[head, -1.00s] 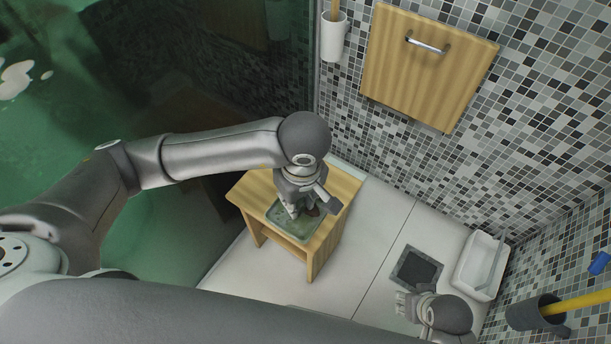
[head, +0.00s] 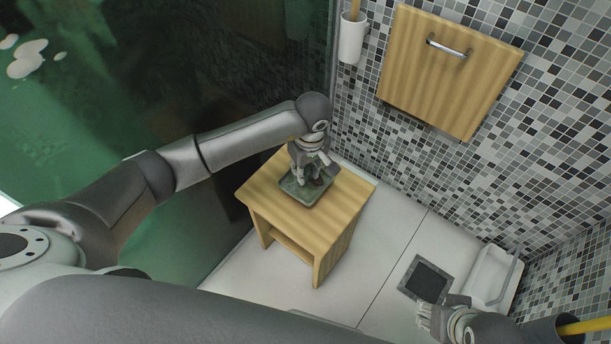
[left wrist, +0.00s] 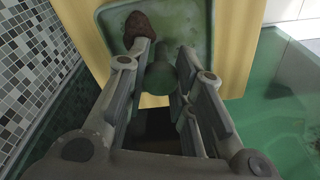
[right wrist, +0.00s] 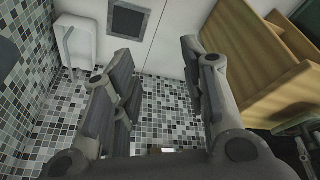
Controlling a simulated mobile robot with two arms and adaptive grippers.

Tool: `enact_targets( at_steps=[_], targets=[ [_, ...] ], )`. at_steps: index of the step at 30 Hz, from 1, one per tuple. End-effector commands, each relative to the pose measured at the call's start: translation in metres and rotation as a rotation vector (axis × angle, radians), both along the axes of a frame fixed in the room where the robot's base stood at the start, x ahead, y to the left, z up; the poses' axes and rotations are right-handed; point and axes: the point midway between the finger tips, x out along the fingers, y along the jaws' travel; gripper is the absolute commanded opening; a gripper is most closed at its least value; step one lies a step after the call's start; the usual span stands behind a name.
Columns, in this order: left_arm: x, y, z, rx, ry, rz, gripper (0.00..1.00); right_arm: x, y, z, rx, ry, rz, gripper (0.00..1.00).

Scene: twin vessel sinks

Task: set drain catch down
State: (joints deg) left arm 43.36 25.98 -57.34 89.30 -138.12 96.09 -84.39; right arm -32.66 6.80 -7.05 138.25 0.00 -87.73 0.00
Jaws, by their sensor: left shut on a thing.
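The drain catch looks like a shallow green square dish (head: 292,197) with a rounded green knob in its middle. My left gripper (head: 305,178) is shut on this knob (left wrist: 160,80), between its fingers in the left wrist view. The dish lies level on or just above the top of a small wooden stool (head: 345,205); I cannot tell whether it touches. A brown lump (left wrist: 138,25) is in the dish beside the left finger. My right gripper (right wrist: 158,65) is open and empty, low at the right of the head view (head: 428,318).
A wooden cabinet door (head: 450,75) and a white cup (head: 352,40) are on the tiled wall. A dark floor drain (head: 427,280) and a white basin (head: 492,275) are at the right. The stool top is bare around the dish.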

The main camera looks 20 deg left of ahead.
Motion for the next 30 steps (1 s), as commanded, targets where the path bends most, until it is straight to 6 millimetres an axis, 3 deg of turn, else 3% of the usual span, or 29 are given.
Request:
enact_targets(
  at_steps=[1, 6, 17, 18, 23, 30],
  targets=[
    [-0.002, -0.001, -0.012, 0.0, 0.006, 0.0, 0.0, -0.001, 0.0, 0.002, 0.0, -0.003, 0.0, 0.4],
    [-0.001, 0.0, -0.029, -0.001, 0.002, 0.0, 0.0, -0.005, -0.001, 0.013, 0.0, -0.008, -0.001, 0.4],
    [-0.001, 0.0, -0.033, 0.0, 0.0, -0.001, 0.0, -0.005, -0.001, 0.01, 0.0, -0.007, -0.001, 0.4],
    [-0.001, 0.0, -0.033, 0.0, 0.0, -0.001, 0.24, -0.005, -0.001, 0.01, 0.0, -0.007, -0.001, 0.4],
    [-0.001, 0.0, -0.032, 0.001, 0.001, 0.0, 0.45, -0.005, -0.001, 0.011, 0.0, -0.007, -0.001, 0.4],
    [-0.001, 0.0, -0.032, 0.0, 0.001, 0.0, 0.45, -0.005, -0.001, 0.011, 0.0, -0.007, -0.001, 0.4]
  ],
)
